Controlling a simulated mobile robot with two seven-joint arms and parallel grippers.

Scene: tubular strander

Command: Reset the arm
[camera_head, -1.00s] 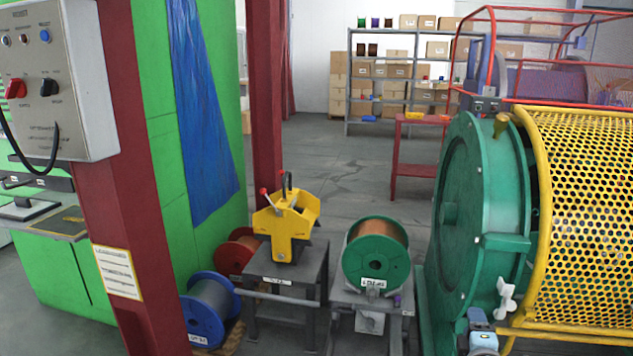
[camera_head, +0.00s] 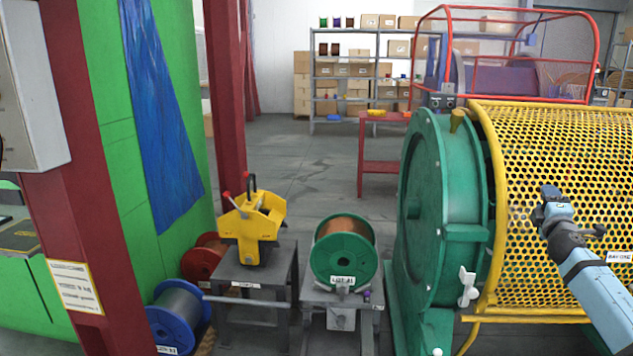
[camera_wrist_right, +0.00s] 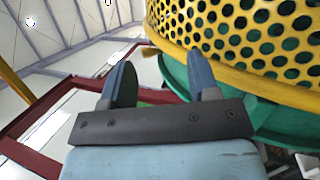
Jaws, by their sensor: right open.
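My right arm comes in from the lower right in the head view. Its gripper (camera_head: 547,192) is raised in front of the yellow perforated guard (camera_head: 530,150) of the strander. In the right wrist view the two blue fingers of the right gripper (camera_wrist_right: 162,82) stand apart with nothing between them. The guard also shows there at the upper right (camera_wrist_right: 230,30), with a green machine part (camera_wrist_right: 190,82) below it. My left gripper is in neither view.
The green round machine housing (camera_head: 425,210) stands left of the guard. A copper spool with green flanges (camera_head: 343,262) sits on a grey stand. A yellow lifting device (camera_head: 252,225) rests on a grey table. A red post (camera_head: 226,90) rises behind. Open floor (camera_head: 300,165) lies beyond.

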